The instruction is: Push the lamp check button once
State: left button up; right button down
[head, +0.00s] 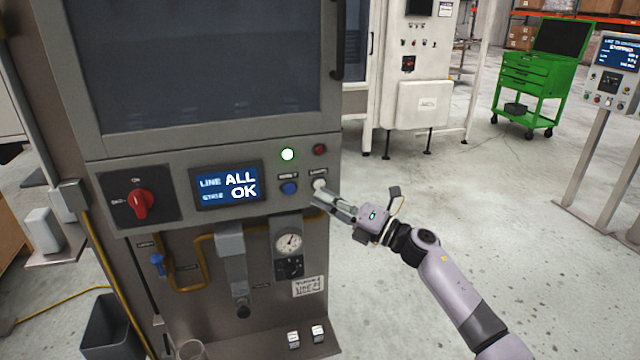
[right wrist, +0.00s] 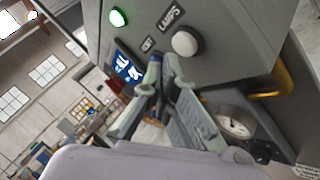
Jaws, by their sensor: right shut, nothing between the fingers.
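The lamp check button is a white round button (head: 319,184) at the right end of the grey control panel (head: 262,205). In the right wrist view the white button (right wrist: 186,43) sits beside a label reading LAMPS. My right gripper (head: 322,197) is shut and empty, with its fingertips right at the button's lower edge in the head view. In the right wrist view the fingertips (right wrist: 166,62) are just below and left of the white button. I cannot tell whether they touch it. My left gripper is not in view.
A blue button (head: 289,188) is close left of the white one. A green lamp (head: 288,154) is lit, beside a dark red one (head: 320,149). The display (head: 227,186) reads ALL OK. A red rotary switch (head: 140,203) is at left, a gauge (head: 288,242) below.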

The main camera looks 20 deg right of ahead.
jog(key=s+p, duration=0.2)
jog(key=s, duration=0.3)
dwell(0.5)
dwell(0.4)
